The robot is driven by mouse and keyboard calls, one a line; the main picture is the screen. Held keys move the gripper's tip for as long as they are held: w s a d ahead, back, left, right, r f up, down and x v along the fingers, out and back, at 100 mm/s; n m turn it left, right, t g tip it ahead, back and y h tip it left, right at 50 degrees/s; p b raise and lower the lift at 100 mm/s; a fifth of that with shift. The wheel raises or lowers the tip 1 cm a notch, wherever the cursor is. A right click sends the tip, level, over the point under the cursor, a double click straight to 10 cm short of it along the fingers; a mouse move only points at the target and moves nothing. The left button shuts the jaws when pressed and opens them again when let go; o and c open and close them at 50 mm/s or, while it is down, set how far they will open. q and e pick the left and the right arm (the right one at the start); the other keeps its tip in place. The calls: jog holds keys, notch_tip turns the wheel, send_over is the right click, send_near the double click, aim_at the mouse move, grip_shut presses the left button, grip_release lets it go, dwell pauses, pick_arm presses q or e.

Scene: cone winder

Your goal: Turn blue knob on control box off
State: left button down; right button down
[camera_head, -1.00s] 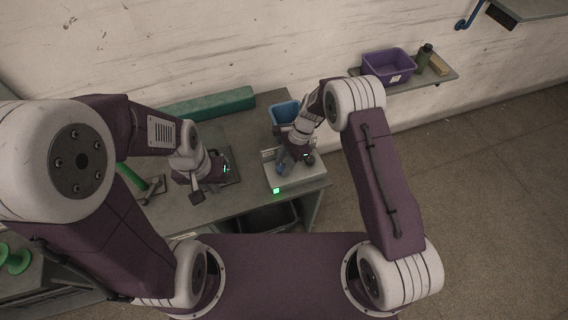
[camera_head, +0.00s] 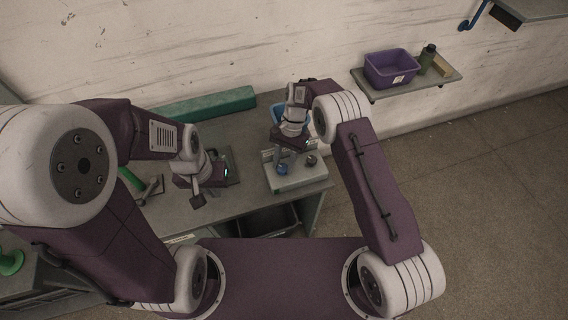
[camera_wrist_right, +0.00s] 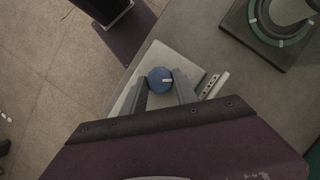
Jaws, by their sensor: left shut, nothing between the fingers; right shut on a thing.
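The grey control box (camera_head: 300,178) stands at the right end of the bench. Its blue knob (camera_head: 283,169) faces up, beside a dark knob (camera_head: 311,160). My right gripper (camera_head: 281,162) reaches down over the box. In the right wrist view, the blue knob (camera_wrist_right: 160,80) with its pale pointer mark sits between the fingertips of my right gripper (camera_wrist_right: 162,84), which are shut on it. No green light shows on the box. My left gripper (camera_head: 197,200) is shut and empty above the bench, left of the box.
A blue bin (camera_head: 277,112) stands behind the box, partly hidden by my right arm. A long green block (camera_head: 210,104) lies along the back of the bench. A wall shelf (camera_head: 440,82) holds a purple bin (camera_head: 392,69) and a dark bottle (camera_head: 427,57). A dark round-based stand (camera_wrist_right: 268,28) is near the box.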

dwell(0.4)
jog(key=c, duration=0.9)
grip_release()
jog(key=shift+s+a, duration=0.1)
jog(key=shift+c, duration=0.2)
jog(key=shift+r, duration=0.2)
jog(key=b+v, duration=0.1)
jog(key=v, duration=0.7)
jog(key=shift+r, duration=0.35)
